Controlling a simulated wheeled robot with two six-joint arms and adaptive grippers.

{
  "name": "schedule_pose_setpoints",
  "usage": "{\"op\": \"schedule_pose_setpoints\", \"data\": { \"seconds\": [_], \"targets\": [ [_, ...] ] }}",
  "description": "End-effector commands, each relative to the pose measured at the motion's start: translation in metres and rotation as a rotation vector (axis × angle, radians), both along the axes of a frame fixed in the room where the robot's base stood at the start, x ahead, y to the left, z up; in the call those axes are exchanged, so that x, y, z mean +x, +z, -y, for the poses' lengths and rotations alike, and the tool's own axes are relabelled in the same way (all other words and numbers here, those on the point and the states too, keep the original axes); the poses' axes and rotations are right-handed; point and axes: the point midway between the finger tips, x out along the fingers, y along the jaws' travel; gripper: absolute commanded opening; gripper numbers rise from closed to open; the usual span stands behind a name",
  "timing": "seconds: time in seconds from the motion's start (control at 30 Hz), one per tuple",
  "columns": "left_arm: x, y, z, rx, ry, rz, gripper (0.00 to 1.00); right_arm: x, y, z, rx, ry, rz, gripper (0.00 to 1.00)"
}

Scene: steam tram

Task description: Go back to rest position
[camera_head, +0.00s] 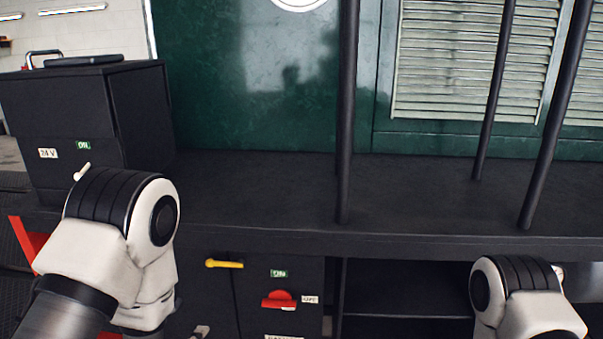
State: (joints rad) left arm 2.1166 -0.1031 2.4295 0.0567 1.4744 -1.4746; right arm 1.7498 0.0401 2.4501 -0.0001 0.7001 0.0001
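My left arm (120,240) comes in from the lower left, bent, with a white and black joint in front of a black box. My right arm (525,298) shows only as a white and black joint at the lower right edge. Neither gripper's fingers can be made out, so what they hold, if anything, is hidden.
The black box (140,110) has a small white lever (82,172) and stands on a dark shelf (260,200). Dark upright bars (346,110) rise at the shelf's front. Below is a cabinet with a yellow handle (224,264) and red switch (279,300). A green wall (260,80) stands behind.

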Motion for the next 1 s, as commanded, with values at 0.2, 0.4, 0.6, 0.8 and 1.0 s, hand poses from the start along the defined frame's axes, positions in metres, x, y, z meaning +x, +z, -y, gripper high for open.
{"op": "schedule_pose_setpoints", "data": {
  "seconds": [0.2,0.4,0.6,0.8,1.0],
  "targets": [
    [-0.120,-0.153,-0.022,-0.331,0.308,-0.532,0.39,0.000,0.000,0.000,0.000,0.000,0.000,0.40],
    [-0.219,-0.205,-0.026,-0.683,0.854,-0.858,0.39,0.000,0.000,0.000,0.000,0.000,0.000,0.40],
    [-0.261,-0.209,-0.022,-0.882,1.328,-0.926,0.39,0.000,0.000,0.000,0.000,0.000,0.000,0.40],
    [-0.262,-0.141,-0.022,-0.922,1.397,-0.905,0.39,0.001,0.069,0.000,0.000,0.000,0.002,0.40],
    [-0.262,-0.074,-0.022,-0.922,1.395,-0.903,0.39,0.000,0.135,0.000,0.000,0.000,0.000,0.40]
  ]
}}
